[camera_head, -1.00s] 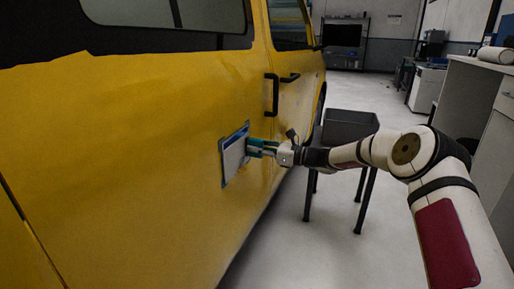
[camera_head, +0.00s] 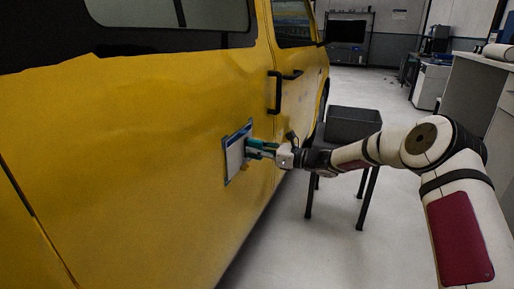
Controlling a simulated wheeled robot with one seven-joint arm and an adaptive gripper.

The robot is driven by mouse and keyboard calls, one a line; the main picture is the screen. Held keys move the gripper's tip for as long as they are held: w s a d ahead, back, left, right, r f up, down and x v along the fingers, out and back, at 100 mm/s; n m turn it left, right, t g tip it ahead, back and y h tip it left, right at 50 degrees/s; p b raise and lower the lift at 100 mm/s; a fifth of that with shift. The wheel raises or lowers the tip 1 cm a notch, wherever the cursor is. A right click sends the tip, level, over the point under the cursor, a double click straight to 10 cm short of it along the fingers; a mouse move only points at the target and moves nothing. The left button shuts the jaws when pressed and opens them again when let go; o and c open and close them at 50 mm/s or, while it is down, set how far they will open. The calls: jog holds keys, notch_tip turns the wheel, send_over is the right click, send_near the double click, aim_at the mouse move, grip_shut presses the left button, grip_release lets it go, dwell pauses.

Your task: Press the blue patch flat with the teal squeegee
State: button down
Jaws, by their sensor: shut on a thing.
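The blue patch (camera_head: 228,179) is on the yellow door panel, with a white sheet (camera_head: 235,157) over most of it and blue showing around the edges. My gripper (camera_head: 271,151) is shut on the teal squeegee (camera_head: 254,144), which lies against or just in front of the patch's right part. I cannot tell whether the squeegee's edge touches the patch. The gripper's fingers point left toward the van.
The yellow van (camera_head: 130,150) fills the left side. Its black door handle (camera_head: 275,93) is above and right of the patch. A stand with a dark grey bin (camera_head: 353,124) is behind my arm. Grey cabinets (camera_head: 480,110) line the right. Grey floor lies between.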

aim_at(231, 160)
jog(key=shift+s+a, duration=0.2)
jog(key=shift+s, duration=0.35)
jog(key=shift+s, duration=0.1)
jog(key=shift+s+a+p, duration=0.2)
jog(key=shift+s+p, duration=0.15)
jog(key=shift+s, duration=0.15)
jog(key=shift+s+a+p, duration=0.2)
jog(key=shift+s+p, duration=0.1)
jog(key=shift+s, duration=0.15)
jog(key=shift+s, duration=0.15)
jog(key=shift+s+a+p, duration=0.35)
jog(key=shift+s+p, duration=0.2)
jog(key=shift+s, duration=0.35)
jog(key=shift+s+a+p, duration=0.2)
jog(key=shift+s+p, duration=0.1)
jog(key=shift+s, duration=0.2)
jog(key=shift+s+a+p, duration=0.2)
jog(key=shift+s+p, duration=0.1)
jog(key=shift+s, duration=0.2)
jog(key=shift+s+a+p, duration=0.2)
jog(key=shift+s+p, duration=0.1)
jog(key=shift+s, duration=0.25)
jog(key=shift+s+a+p, duration=0.2)
jog(key=shift+s+p, duration=0.1)
jog(key=shift+s, duration=0.2)
